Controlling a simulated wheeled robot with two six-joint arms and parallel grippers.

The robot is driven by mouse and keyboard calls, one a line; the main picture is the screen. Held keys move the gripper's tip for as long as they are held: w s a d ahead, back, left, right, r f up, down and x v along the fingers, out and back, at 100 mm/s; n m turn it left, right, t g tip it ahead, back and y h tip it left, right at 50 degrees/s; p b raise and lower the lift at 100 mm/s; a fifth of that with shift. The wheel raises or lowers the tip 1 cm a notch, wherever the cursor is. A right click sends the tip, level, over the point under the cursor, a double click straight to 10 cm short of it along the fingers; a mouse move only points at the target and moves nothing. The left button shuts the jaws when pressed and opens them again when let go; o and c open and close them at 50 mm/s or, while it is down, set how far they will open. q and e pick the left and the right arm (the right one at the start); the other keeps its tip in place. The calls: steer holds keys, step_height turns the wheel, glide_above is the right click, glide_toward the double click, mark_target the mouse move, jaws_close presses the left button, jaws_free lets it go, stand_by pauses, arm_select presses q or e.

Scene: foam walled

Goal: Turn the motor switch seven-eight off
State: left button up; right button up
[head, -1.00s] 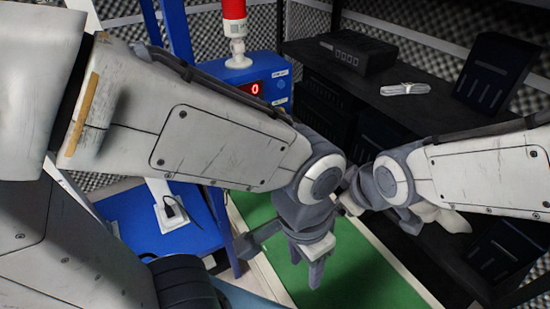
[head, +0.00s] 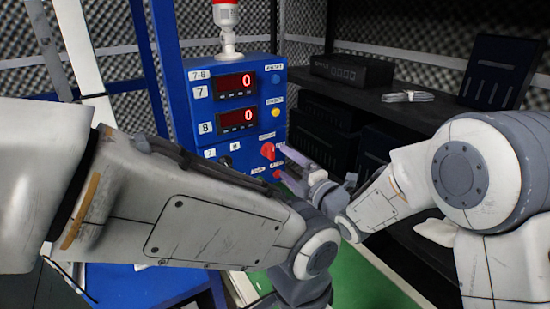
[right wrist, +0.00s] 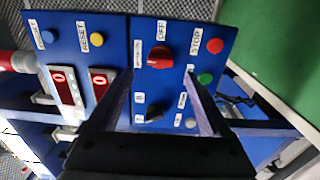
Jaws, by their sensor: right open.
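The blue control box (head: 237,105) stands at the centre of the head view, with a 7-8 label at its top left. Its red rotary switch (head: 268,151) is at the lower right of the front. In the right wrist view, the red switch (right wrist: 160,57) has an OFF label beside it; the other small labels are hard to read. My right gripper (head: 286,166) is open and empty in front of the box. In the right wrist view its fingers point at the panel, to either side of the red switch. My left arm crosses the lower head view; its gripper is below the frame.
Near the switch are a red STOP button (right wrist: 215,46), a green button (right wrist: 205,78) and a black knob (right wrist: 155,112). Displays 7 (head: 236,84) and 8 (head: 237,120) read 0. A red beacon (head: 226,15) tops the box. A dark shelf (head: 400,105) stands right.

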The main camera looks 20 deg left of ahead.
mark_target(273, 154)
steer(key=x, duration=0.6)
steer(key=shift+a, duration=0.1)
steer(key=shift+c, duration=0.3)
jaws_close()
